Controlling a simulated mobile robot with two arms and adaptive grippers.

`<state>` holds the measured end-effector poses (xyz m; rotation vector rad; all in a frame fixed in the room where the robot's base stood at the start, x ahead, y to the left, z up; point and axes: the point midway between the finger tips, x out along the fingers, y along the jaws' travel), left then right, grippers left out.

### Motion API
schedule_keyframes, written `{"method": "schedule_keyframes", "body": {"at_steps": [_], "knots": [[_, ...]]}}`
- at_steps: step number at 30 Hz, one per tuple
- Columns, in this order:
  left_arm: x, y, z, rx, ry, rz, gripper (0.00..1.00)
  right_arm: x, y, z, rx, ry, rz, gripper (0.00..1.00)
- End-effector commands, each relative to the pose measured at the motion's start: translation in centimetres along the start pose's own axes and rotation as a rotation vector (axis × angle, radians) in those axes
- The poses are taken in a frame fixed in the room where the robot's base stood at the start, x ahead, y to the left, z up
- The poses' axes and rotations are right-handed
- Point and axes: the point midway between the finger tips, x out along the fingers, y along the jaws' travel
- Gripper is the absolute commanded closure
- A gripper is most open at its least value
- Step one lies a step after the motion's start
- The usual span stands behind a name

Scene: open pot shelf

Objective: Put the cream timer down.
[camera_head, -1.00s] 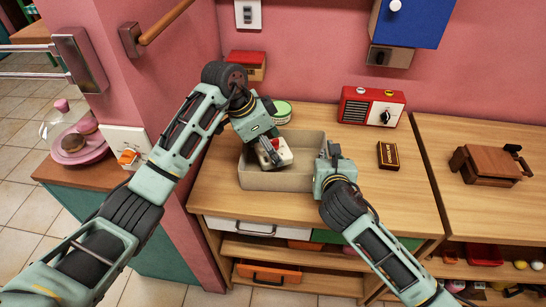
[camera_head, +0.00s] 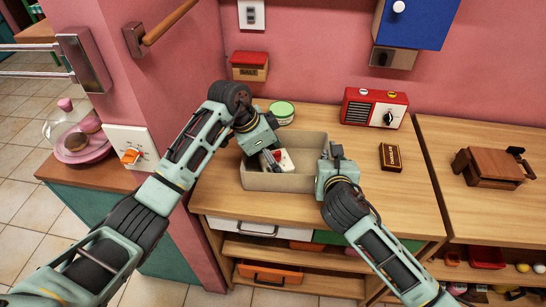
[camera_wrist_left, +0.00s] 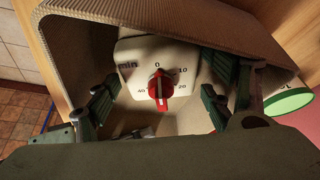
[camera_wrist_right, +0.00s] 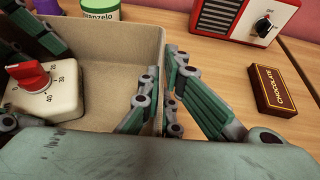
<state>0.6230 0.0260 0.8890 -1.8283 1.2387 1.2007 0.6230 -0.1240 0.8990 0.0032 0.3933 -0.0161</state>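The cream timer (camera_head: 287,158) with a red knob is inside the open beige box (camera_head: 285,182) on the wooden counter. It also shows in the left wrist view (camera_wrist_left: 183,73) and at the left of the right wrist view (camera_wrist_right: 50,98), dial facing up. My left gripper (camera_head: 268,160) reaches into the box; its fingers (camera_wrist_left: 160,100) stand apart on either side of the timer, with small gaps. My right gripper (camera_head: 328,155) is at the box's right wall, one finger inside and one outside, closed on the wall (camera_wrist_right: 160,85). The timer's underside is hidden.
A green-lidded tin (camera_head: 282,111) stands behind the box. A red radio (camera_head: 374,107) and a chocolate box (camera_head: 390,156) are to the right. A red-lidded wall box (camera_head: 249,66) hangs behind. The counter's front right is clear.

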Motion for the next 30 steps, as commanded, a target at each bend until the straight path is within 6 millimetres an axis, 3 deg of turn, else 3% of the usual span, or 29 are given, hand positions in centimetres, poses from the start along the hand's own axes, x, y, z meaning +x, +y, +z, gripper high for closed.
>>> {"method": "schedule_keyframes", "body": {"at_steps": [7,19,29,30], "knots": [[-1.0,-0.1,-0.1,0.001,0.001,-0.003,0.25,0.0,0.0,0.0,0.000,0.000,0.000,1.00],[-7.1,-0.1,-0.1,0.000,0.000,-0.002,0.25,0.0,0.0,0.0,0.000,-0.001,0.000,1.00],[-7.8,0.0,-0.1,0.000,0.000,0.000,0.25,0.0,0.0,0.1,0.000,-0.001,0.000,1.00],[-7.8,0.0,-0.1,0.000,0.000,0.000,0.25,0.0,0.0,0.1,0.000,-0.001,0.000,0.96]]}}
